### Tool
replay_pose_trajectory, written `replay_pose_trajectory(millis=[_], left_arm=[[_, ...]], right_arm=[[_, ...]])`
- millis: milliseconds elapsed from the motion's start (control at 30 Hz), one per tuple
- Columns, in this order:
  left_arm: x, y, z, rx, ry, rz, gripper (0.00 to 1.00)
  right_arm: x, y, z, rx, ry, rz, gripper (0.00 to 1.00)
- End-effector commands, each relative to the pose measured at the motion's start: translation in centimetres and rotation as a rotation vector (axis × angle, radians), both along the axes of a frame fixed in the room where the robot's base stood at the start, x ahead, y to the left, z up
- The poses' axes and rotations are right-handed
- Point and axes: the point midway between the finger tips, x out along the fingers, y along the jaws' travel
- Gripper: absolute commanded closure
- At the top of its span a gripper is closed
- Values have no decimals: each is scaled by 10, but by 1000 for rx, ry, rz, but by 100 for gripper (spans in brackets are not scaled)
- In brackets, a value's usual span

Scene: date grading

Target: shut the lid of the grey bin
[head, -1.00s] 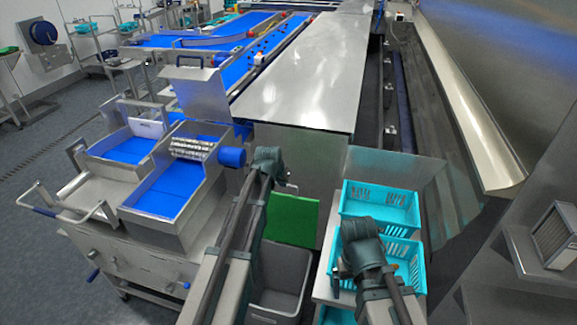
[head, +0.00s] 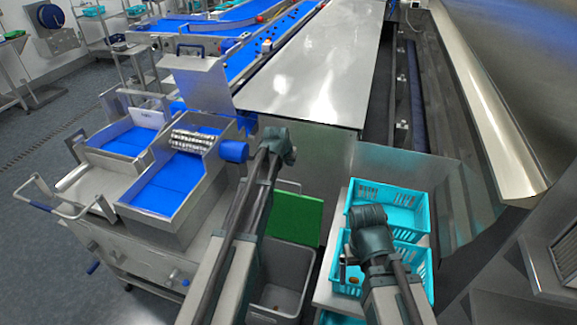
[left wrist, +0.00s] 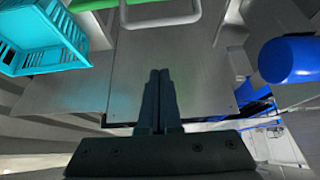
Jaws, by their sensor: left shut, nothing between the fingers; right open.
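The grey bin (head: 284,272) stands on the floor at the bottom centre of the head view, its mouth open. Its green lid (head: 297,218) stands raised at the bin's far side. My left gripper (head: 279,150) is up and beyond the lid, in front of the steel table's end; its fingers are hard to make out there. In the left wrist view my left gripper (left wrist: 158,85) is shut and empty, with a strip of green lid (left wrist: 92,4) and a grey rim at the top edge. My right gripper (head: 346,262) is open over the near teal crate, partly hidden by its wrist.
Teal crates (head: 398,193) stand on a stand right of the bin. A steel cart with blue trays (head: 170,185) stands to the left, with a blue roller end (head: 234,151) close to my left arm. The long steel table (head: 310,70) lies beyond.

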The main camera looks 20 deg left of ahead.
Motion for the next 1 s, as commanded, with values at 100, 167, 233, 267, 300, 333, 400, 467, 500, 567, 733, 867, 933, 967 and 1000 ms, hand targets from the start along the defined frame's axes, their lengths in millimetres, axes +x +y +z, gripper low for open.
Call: replay_pose_trajectory(millis=[100, 167, 233, 267, 300, 333, 400, 467, 500, 567, 733, 867, 933, 967, 1000], left_arm=[[11, 0, -21, 0, 0, 0, 100], [16, -1, -30, 0, 0, 0, 100], [23, -1, -40, 0, 0, 0, 100], [25, -1, -44, 0, 0, 0, 100], [29, -1, -50, 0, 0, 0, 100], [32, -1, -54, 0, 0, 0, 100], [38, -2, -64, 0, 0, 0, 100], [43, -2, -72, 0, 0, 0, 100], [44, -2, -76, 0, 0, 0, 100], [23, -2, -72, 0, 0, 0, 100], [5, 0, -75, 0, 0, 0, 100], [2, 0, -76, 0, 0, 0, 100], [3, 0, -75, 0, 0, 0, 100], [3, 0, -75, 0, 0, 0, 100], [3, 0, -75, 0, 0, 0, 100]], right_arm=[[0, 0, -21, 0, 0, 0, 5], [0, 0, -30, 0, 0, 0, 5], [0, 0, -40, 0, 0, -1, 5], [0, 0, -44, 0, 0, -1, 5], [0, 0, -50, 0, 0, -1, 5], [0, 0, -54, 0, 0, -1, 5], [0, 0, -64, 0, 0, -2, 5], [0, 0, -72, 0, 0, -2, 5], [0, 0, -76, 0, 0, -2, 5], [0, 0, -72, 0, 0, -2, 5], [0, 0, -75, 0, 0, -2, 5], [0, 0, -75, 0, 0, -2, 5], [0, 0, -75, 0, 0, -2, 5], [0, 0, -75, 0, 0, -2, 5], [0, 0, -75, 0, 0, -2, 5]])
